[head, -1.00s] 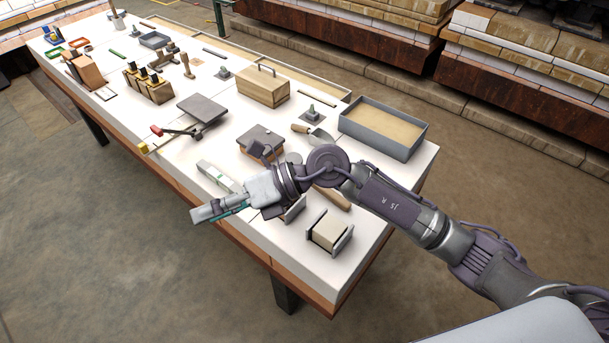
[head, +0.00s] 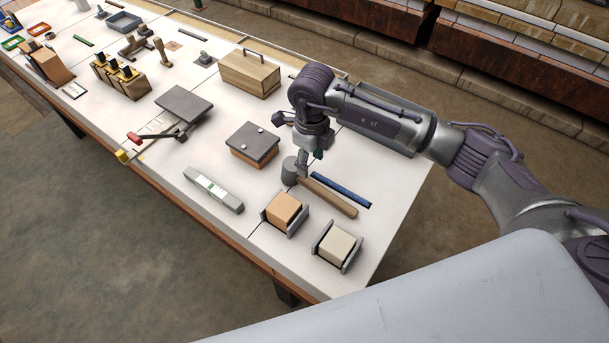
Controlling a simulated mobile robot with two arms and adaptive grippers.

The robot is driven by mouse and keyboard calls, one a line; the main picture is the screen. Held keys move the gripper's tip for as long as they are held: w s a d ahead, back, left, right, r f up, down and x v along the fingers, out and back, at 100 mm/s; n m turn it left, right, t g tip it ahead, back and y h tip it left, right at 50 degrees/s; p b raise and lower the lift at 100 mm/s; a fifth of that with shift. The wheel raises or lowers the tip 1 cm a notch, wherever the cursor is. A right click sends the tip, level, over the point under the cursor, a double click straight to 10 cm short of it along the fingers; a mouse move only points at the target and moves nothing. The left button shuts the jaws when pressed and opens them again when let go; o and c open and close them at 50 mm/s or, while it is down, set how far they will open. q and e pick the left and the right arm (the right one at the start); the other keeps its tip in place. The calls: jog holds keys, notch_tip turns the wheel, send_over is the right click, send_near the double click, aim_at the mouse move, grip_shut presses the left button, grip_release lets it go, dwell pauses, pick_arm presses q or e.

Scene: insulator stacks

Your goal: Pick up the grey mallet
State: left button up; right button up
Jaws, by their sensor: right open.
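The grey mallet lies on the white table top, right of the middle of the head view. Its grey cylindrical head (head: 289,171) is at the left end, and its wooden handle (head: 332,198) runs down to the right. My right gripper (head: 303,170) points down at the place where the head meets the handle. It is open, and its fingers partly cover that part of the mallet. I cannot tell whether they touch it. My left gripper is not in view.
A blue strip (head: 341,188) lies just behind the handle. Two small holders with an orange block (head: 283,209) and a cream block (head: 337,246) stand in front. A grey-lidded box (head: 252,146) and a long pale bar (head: 213,190) are to the left.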

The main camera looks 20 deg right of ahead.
aim_at(306, 180)
notch_tip(306, 180, down, 3)
jog(key=shift+w, duration=0.1)
jog(key=f, duration=0.1)
jog(key=f+p, duration=0.1)
jog(key=f, duration=0.1)
jog(key=shift+w+a+f, duration=0.1)
jog(key=shift+a, duration=0.2)
notch_tip(306, 180, down, 3)
jog(key=shift+w+a+p, duration=0.1)
jog(key=shift+p, duration=0.3)
jog(key=c, duration=0.9)
grip_shut()
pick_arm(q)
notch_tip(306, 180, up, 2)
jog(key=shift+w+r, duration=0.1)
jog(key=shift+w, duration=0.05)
